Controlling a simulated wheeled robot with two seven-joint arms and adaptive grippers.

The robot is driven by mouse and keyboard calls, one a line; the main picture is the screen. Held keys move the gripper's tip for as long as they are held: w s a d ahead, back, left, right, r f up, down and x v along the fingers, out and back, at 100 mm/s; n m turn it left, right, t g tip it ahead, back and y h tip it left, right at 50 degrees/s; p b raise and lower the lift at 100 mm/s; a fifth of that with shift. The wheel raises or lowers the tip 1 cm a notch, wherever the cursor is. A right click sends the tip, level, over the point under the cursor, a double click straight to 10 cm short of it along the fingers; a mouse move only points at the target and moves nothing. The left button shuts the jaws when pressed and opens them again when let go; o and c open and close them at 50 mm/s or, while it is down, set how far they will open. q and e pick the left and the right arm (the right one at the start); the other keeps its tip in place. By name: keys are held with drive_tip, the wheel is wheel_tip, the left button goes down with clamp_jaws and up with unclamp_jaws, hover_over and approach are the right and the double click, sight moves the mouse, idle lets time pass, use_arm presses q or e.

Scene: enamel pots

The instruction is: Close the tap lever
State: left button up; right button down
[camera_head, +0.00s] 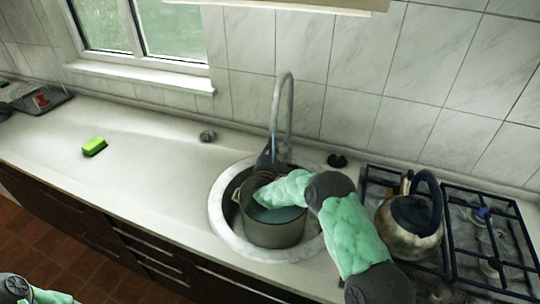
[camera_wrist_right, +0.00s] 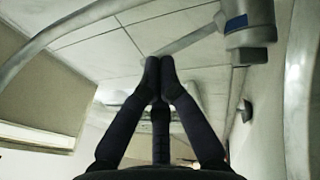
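The tap (camera_head: 289,95) rises behind the sink, its spout arched. A thin bluish streak (camera_head: 273,146) shows beneath the spout; I cannot tell surely whether it is running water. In the right wrist view the tap body (camera_wrist_right: 248,28) has a blue band, and the thin grey tap lever (camera_wrist_right: 186,42) sticks out to its left. My right gripper (camera_head: 266,160) is above the pot near the tap. In the wrist view its fingers (camera_wrist_right: 160,72) are together and empty, tips close to the lever's end; contact is unclear. My left gripper is out of view.
A metal pot (camera_head: 274,234) with bluish liquid stands in the round sink (camera_head: 222,219). A kettle (camera_head: 410,235) stands on the gas hob (camera_head: 487,240) at the right. A green sponge (camera_head: 94,146) lies on the counter (camera_head: 150,165), which is mostly clear at left.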

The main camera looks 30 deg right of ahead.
drive_tip(key=shift+w+d+r, duration=0.1)
drive_tip(key=shift+w+d, duration=0.1)
drive_tip(key=shift+w, duration=0.1)
drive_tip(key=shift+w+d+r+m+g+y+p, duration=0.15)
drive_tip(key=shift+d+m+g+p, duration=0.3)
drive_tip(key=shift+p, duration=0.55)
drive_tip(key=shift+s+d+r+m+g+y+p, duration=0.1)
drive_tip(key=shift+d+r+m+g+y+p, duration=0.35)
drive_tip(key=shift+p, duration=0.6)
drive_tip(key=shift+w+d+r+m+g+p, duration=0.1)
drive_tip(key=shift+d+m+g+p, duration=0.1)
drive_tip(key=shift+d+m+p, duration=0.6)
drive_tip(key=shift+a+f, duration=0.15)
drive_tip(key=shift+a, duration=0.15)
